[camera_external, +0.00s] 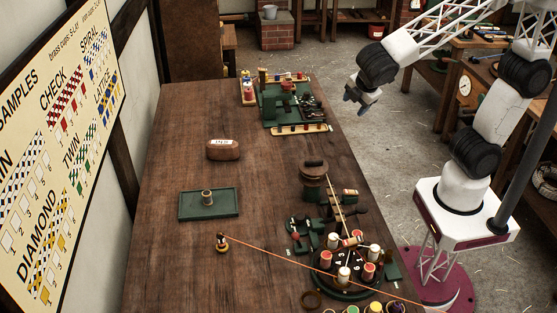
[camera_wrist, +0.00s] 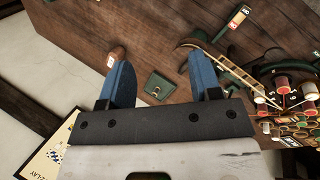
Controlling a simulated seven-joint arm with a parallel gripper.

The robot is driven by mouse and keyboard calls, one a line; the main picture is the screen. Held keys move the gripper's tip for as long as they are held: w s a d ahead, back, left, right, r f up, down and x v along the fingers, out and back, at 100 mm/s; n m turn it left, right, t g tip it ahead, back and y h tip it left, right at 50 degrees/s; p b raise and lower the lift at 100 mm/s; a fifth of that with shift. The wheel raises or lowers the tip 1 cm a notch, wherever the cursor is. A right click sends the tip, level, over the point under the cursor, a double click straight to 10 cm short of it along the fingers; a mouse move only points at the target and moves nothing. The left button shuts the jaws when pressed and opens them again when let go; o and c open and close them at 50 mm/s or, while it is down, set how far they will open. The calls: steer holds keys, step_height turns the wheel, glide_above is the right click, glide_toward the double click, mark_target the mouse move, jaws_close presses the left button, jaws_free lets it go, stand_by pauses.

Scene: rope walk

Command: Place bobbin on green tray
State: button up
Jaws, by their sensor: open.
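The green tray (camera_external: 186,214) lies flat on the left part of the wooden table. A small tan bobbin (camera_external: 207,197) stands upright on the tray's middle. More bobbins, red and white, stand on the round dark carousel (camera_external: 345,286) at the table's right front. My gripper (camera_external: 357,98) is high beyond the table's right edge, well away from the tray. In the wrist view my gripper (camera_wrist: 158,62) has its blue fingers wide apart with nothing between them. The green tray (camera_wrist: 165,84) shows small beyond the fingers, with a small pale spot on it.
A brown labelled block (camera_external: 223,150) sits behind the tray. A small spool-like post (camera_external: 221,244) in front of it carries an orange line to the right front. A green machine (camera_external: 285,103) stands at the back. The table's left side is mostly clear.

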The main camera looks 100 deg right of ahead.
steer(key=s+a+m+y, duration=0.1)
steer(key=s+m+y, duration=0.1)
steer(key=s, duration=0.7)
steer(key=s+a+m+t+y, duration=0.1)
steer(key=s+m, duration=0.3)
steer(key=s, duration=0.6)
steer(key=shift+s+a+f+m+y, duration=0.15)
steer(key=shift+a+m+y, duration=0.3)
steer(key=shift+y, duration=0.35)
